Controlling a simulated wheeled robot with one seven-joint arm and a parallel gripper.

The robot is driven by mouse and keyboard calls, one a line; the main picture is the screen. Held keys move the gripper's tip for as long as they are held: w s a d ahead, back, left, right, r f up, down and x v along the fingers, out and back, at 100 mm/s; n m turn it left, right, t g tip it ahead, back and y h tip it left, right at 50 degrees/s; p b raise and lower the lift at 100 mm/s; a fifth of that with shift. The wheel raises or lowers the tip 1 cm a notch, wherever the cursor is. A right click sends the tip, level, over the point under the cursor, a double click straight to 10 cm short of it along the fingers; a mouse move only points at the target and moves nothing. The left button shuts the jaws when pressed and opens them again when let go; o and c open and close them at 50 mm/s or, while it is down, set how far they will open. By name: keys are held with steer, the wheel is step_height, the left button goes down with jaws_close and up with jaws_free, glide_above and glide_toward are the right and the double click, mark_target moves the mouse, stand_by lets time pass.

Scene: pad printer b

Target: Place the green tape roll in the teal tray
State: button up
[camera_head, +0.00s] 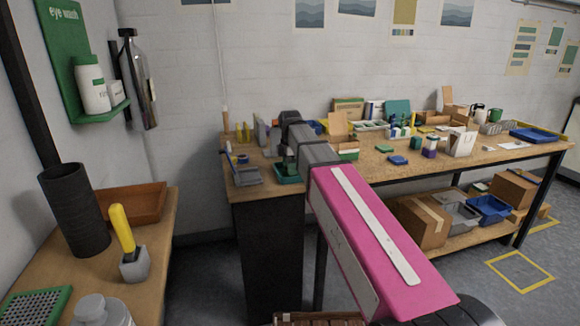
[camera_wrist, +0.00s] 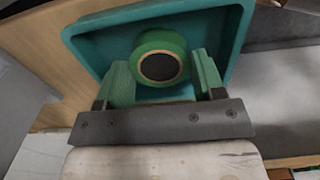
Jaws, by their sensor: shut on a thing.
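In the wrist view the green tape roll (camera_wrist: 149,42), a green ring with a tan inner edge and a dark centre, sits between the two green fingers of my gripper (camera_wrist: 163,70). The gripper is shut on it. The teal tray (camera_wrist: 84,52) is behind and around the roll, with the roll inside its outline. I cannot tell whether the roll touches the tray floor. In the head view the teal tray (camera_head: 286,180) shows at the left end of the long bench, below my wrist. The roll is hidden there.
The long bench (camera_head: 385,174) carries a grey tray (camera_head: 246,176) left of the teal tray, and boxes and small goods to the right. A blue tray (camera_head: 534,135) lies at the far right. A side table (camera_head: 160,240) at left holds a black cylinder (camera_head: 75,212).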

steer(key=o, duration=0.8)
steer(key=shift+f, duration=0.1)
steer(key=shift+o, duration=0.2)
step_height(320, 180, up, 12)
